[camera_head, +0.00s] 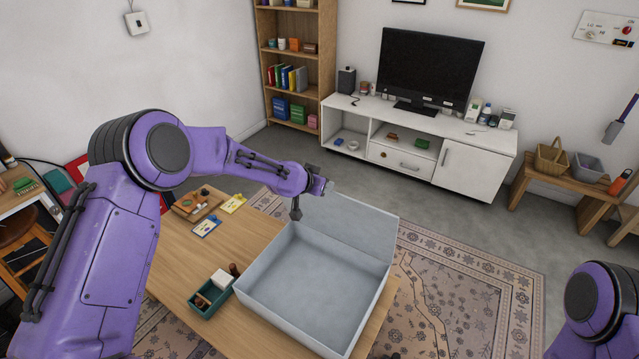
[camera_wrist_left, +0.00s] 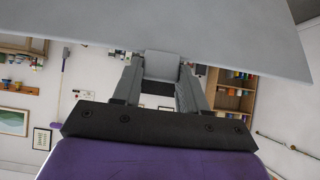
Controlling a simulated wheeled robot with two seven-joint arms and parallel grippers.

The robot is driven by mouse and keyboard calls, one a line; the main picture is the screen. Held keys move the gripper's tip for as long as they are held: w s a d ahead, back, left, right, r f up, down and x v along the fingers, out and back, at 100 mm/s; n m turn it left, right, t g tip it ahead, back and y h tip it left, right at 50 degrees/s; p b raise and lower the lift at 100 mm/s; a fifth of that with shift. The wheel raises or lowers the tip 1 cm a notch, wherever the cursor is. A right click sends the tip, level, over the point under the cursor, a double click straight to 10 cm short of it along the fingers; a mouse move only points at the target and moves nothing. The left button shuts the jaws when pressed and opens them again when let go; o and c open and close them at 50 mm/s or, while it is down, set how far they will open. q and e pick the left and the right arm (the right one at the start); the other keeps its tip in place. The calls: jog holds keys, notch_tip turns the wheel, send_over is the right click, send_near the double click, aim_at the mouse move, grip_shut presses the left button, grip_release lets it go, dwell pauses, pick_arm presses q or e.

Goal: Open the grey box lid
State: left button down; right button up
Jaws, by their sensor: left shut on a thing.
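The grey box (camera_head: 318,290) stands on the wooden table with its interior empty and in full view. Its lid (camera_head: 350,228) stands raised along the far side of the box. My left gripper (camera_head: 326,187) is at the lid's upper left edge, shut on it. In the left wrist view the lid (camera_wrist_left: 180,30) spans the top as a wide grey panel, and its small tab sits between the fingers of my left gripper (camera_wrist_left: 160,75). My right arm shows at the right edge of the head view; its gripper is not seen.
A green tray (camera_head: 199,303) with small items stands left of the box on the table (camera_head: 165,265). Cards and a wooden tray (camera_head: 184,210) lie farther back. A white TV cabinet (camera_head: 440,165) stands beyond the rug, with clear floor between.

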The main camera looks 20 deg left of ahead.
pick_arm(q)
jog(key=c, duration=0.6)
grip_release()
jog(key=shift+r, duration=0.2)
jog(key=b+v, duration=0.2)
jog(key=v, duration=0.8)
jog(key=shift+s, duration=0.3)
jog(key=shift+a+r, duration=0.1)
